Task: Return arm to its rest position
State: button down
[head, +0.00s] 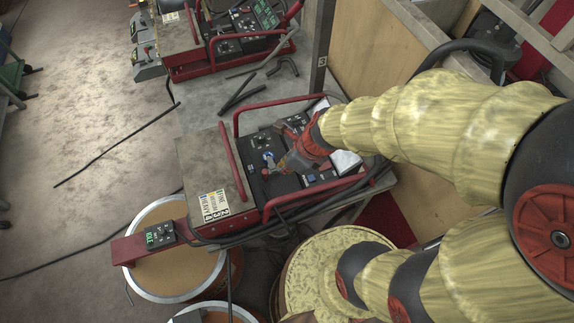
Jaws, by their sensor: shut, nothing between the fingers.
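My arm, in a yellowish segmented cover, reaches in from the right in the head view. My gripper (272,170) is at its end, over the control panel (292,178) of a red-framed welding machine (205,165). The gripper is shut and holds nothing. Its fingertips are close to the panel's knobs and a small blue-lit part; I cannot tell whether they touch. The gripper and wrist hide part of the panel.
Red guard bars (290,103) rise around the panel near my gripper. A second machine (225,40) stands behind. Black rods (240,92) lie on the grey bench. A drum (168,275) stands at lower left, under a red arm with a small display box (160,235). Open floor lies left.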

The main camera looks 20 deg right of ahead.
jog(key=shift+s+d+r, duration=0.1)
jog(key=shift+s+r, duration=0.05)
jog(key=shift+r, duration=0.25)
dwell(0.4)
